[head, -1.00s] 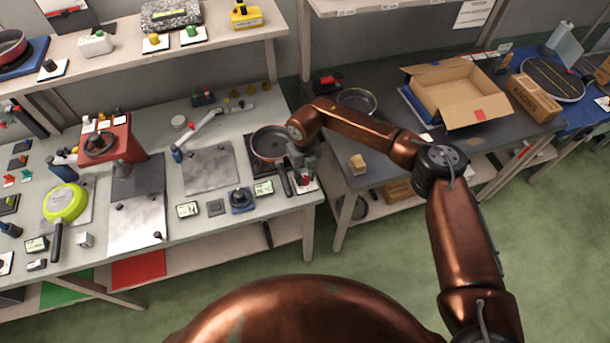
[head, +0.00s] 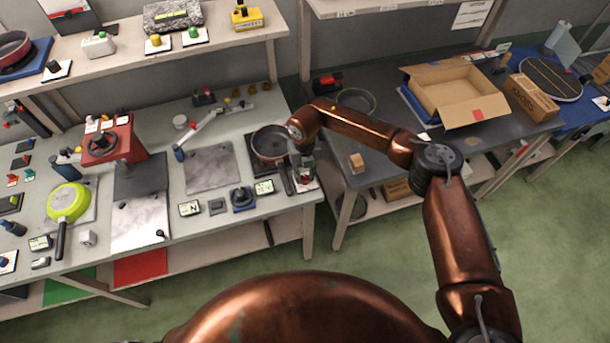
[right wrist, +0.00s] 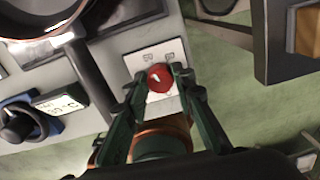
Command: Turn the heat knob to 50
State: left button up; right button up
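A black knob on a blue base (head: 242,198) sits near the table's front edge, beside a small display (head: 264,187). In the right wrist view the black knob (right wrist: 17,124) and the display (right wrist: 60,103) are at the left; the digits are too blurred to read surely. A round red knob (right wrist: 160,78) with a pale mark sits on a white plate (right wrist: 147,58). My right gripper (right wrist: 158,75) has its fingers apart, one on each side of the red knob; firm contact does not show. It points down at the table corner in the head view (head: 304,176). My left gripper is out of view.
A second display (head: 189,208) and a small grey block (head: 217,206) lie left of the black knob. A gap separates this table from the dark one at right.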

aim_at(305, 177)
jog(key=o, duration=0.4)
notch_tip(305, 177, up, 12)
jog(key=shift+r, duration=0.1)
dwell(0.5)
dwell(0.3)
